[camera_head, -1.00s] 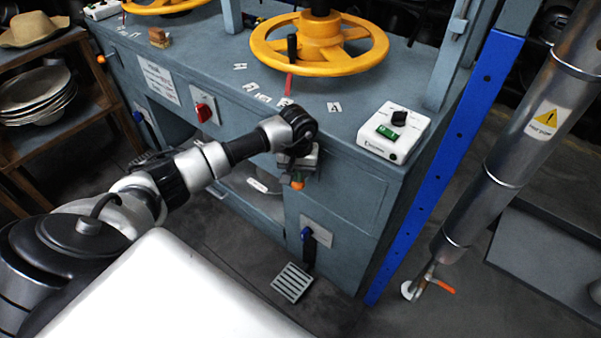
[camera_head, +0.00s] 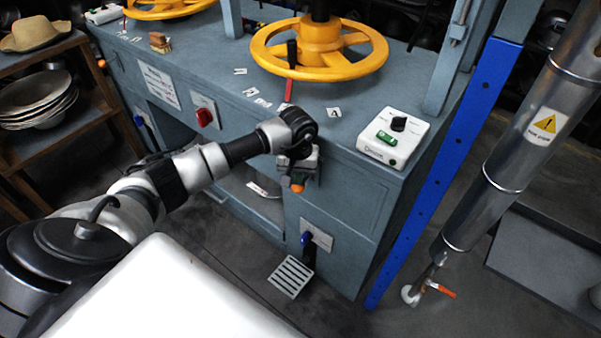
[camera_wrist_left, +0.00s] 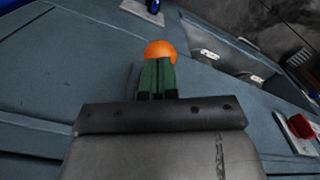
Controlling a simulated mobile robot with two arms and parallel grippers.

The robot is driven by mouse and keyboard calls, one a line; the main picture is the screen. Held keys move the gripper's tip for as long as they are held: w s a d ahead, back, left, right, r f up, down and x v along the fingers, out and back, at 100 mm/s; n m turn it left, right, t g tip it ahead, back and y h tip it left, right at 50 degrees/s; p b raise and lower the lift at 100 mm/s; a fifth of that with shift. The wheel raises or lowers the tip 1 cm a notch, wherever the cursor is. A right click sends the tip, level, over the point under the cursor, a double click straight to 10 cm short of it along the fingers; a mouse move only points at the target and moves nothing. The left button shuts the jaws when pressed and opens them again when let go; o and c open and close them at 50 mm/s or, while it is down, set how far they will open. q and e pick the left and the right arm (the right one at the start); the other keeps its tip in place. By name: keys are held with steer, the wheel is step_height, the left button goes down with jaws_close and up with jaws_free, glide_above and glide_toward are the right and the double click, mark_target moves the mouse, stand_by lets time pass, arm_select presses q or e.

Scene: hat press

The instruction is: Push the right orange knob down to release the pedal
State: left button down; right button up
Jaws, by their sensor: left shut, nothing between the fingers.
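The right orange knob (camera_head: 297,188) sits on the front of the grey-blue press cabinet, just below my left gripper (camera_head: 298,177). In the left wrist view the orange knob (camera_wrist_left: 160,48) is right at the shut green fingertips (camera_wrist_left: 157,75), which hide its near side. They appear to touch it, and nothing is between the fingers. The slotted metal pedal (camera_head: 290,276) is below, near the floor, in front of a blue-topped lever (camera_head: 306,238). My right gripper is not in view.
A white control box (camera_head: 393,138) stands on the cabinet top, with a yellow handwheel (camera_head: 320,50) behind. A red switch (camera_head: 205,116) is on the front to the left. A blue post (camera_head: 445,165) and a steel pipe (camera_head: 515,150) stand to the right.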

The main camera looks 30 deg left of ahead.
arm_select(q)
step_height(320, 180, up, 7)
steer(key=p, duration=0.3)
steer(key=shift+f, duration=0.2)
steer(key=shift+d+f, duration=0.1)
stand_by(0.7)
